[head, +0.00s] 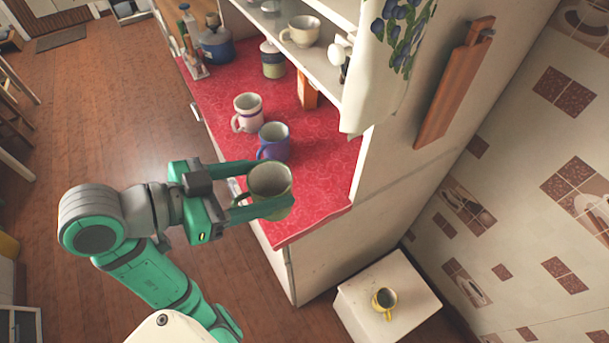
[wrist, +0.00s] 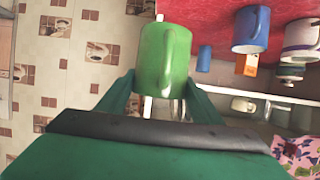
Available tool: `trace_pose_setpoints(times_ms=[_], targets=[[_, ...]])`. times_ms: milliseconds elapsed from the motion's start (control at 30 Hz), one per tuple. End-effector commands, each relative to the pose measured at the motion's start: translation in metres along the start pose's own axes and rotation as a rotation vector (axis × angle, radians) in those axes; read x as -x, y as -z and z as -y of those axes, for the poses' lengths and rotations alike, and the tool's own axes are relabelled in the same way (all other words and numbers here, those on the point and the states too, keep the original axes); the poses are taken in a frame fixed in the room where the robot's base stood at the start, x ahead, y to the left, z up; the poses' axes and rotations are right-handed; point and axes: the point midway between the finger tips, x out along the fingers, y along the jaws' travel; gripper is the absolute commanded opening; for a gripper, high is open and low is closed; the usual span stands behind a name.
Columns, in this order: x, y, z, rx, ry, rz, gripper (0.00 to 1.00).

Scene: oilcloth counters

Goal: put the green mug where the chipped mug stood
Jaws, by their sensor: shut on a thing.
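My gripper (head: 266,188) is shut on the green mug (head: 270,180), one finger on each side of its body. The mug is upright, its open top showing in the head view, held by the counter's near front edge. In the wrist view the green mug (wrist: 165,58) fills the space between the fingers. A blue mug (head: 274,142) stands on the red counter just behind it, and a white mug with a coloured band (head: 247,112) stands farther back. A yellow mug with a dark inside (head: 384,300) stands on a low white stool. I cannot make out a chip on any mug.
The red oilcloth counter (head: 318,190) is bare at its near right end. A cream cup (head: 301,31) is on the shelf above. A jar (head: 272,60) and blue pot (head: 215,45) stand farther back. The white stool (head: 412,270) has free room around the yellow mug.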

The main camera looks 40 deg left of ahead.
Motion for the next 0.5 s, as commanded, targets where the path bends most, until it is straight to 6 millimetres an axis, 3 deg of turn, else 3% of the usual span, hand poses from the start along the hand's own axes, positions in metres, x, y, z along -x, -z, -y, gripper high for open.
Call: trace_pose_setpoints(times_ms=[333, 500], targets=[[-0.071, -0.007, 0.039, 0.002, -0.005, 0.0, 0.29], [-0.099, -0.027, 0.053, 0.005, -0.002, 0.0, 0.29]])
